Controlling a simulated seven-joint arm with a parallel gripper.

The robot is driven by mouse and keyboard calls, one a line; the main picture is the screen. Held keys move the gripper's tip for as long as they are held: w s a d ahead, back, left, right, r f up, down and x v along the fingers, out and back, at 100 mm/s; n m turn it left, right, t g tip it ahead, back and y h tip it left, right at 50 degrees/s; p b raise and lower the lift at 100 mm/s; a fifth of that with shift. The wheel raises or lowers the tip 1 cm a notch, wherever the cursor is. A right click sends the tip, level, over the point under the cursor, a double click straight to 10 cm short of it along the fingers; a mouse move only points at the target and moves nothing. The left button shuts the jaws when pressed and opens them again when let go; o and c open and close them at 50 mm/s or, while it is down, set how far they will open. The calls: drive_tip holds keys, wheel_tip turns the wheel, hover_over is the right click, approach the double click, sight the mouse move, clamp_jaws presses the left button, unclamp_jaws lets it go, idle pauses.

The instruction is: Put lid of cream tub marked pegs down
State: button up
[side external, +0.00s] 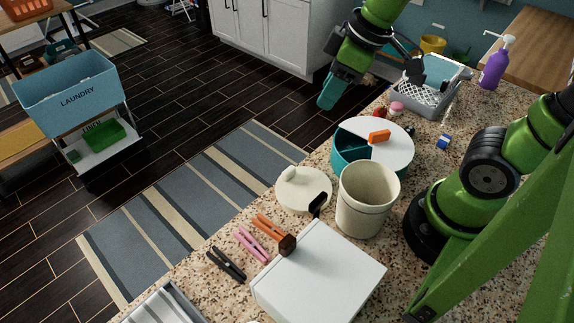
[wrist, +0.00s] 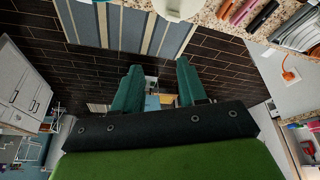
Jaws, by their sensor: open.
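The cream tub (side external: 366,200) stands upright and open-topped on the speckled counter; I can read no marking on it. A round cream lid (side external: 303,190) with a raised knob lies on the counter just left of the tub, apart from its rim. My gripper (side external: 328,103) is up and beyond them, past the counter's far-left edge above the floor, with teal fingers apart and nothing between them. In the wrist view, the open fingers (wrist: 160,72) point over the floor, and a cream round piece, seemingly the lid (wrist: 178,10), is cut off at the top edge.
A teal round box with a white top (side external: 400,145) and an orange piece stands behind the tub. A white box (side external: 318,275) and orange, pink (side external: 252,245) and black pegs lie in front. A grey basket (side external: 435,98) and purple bottle (side external: 494,66) stand at the back.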

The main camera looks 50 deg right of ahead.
drive_tip(key=shift+s+d+r+m+t, duration=0.4)
drive_tip(key=shift+s+m+t, duration=0.25)
drive_tip(key=shift+m, duration=0.9)
drive_tip(key=shift+s+d+r+m+t, duration=0.4)
drive_tip(key=shift+s+m, duration=0.35)
drive_tip(key=shift+m, duration=0.85)
drive_tip(key=shift+s+d+r+m+t, duration=0.35)
drive_tip(key=shift+s+r+m+t, duration=0.25)
drive_tip(key=shift+m, duration=0.95)
